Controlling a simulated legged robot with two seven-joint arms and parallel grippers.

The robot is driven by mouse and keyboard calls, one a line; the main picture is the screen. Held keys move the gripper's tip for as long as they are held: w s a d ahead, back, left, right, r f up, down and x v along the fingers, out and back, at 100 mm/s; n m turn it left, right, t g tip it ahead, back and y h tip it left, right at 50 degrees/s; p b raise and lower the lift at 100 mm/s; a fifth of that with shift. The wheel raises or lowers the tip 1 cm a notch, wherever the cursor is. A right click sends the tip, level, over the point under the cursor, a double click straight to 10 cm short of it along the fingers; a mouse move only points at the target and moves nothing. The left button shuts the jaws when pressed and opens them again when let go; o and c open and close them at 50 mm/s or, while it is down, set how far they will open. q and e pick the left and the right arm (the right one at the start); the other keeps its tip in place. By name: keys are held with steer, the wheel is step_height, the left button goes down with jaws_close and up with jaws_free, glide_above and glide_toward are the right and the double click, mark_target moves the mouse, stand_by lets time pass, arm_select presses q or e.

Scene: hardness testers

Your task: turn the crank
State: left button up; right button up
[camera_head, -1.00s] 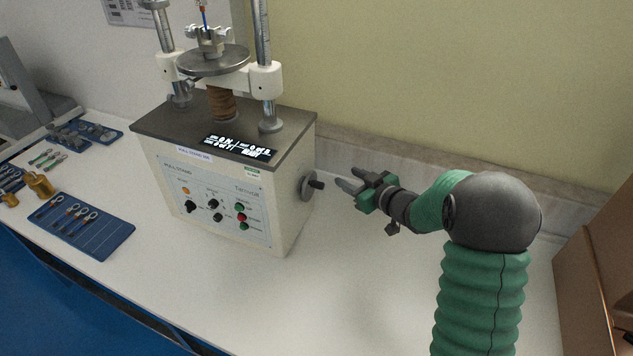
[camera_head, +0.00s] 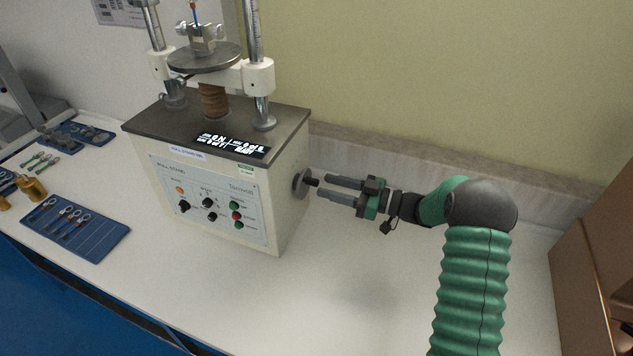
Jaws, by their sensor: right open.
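The crank (camera_head: 301,183) is a grey disc with a short dark handle (camera_head: 312,181) on the right side of the white testing machine (camera_head: 287,205). The handle sticks out to the right. My right gripper (camera_head: 328,187) comes in from the right, its two grey fingers spread apart and pointing left at the crank. The fingertips are close to the handle's end; I cannot tell whether the handle's tip lies between them. My left gripper is not in view.
A blue mat (camera_head: 97,240) with several small tools lies left of the machine. Brass parts (camera_head: 31,188) stand farther left. A brown box (camera_head: 590,265) is at the right edge. The white table (camera_head: 350,290) is clear in front of the crank.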

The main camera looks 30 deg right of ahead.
mark_target(317, 183)
steer(key=x, duration=0.4)
steer(key=shift+a, duration=0.1)
jaws_close()
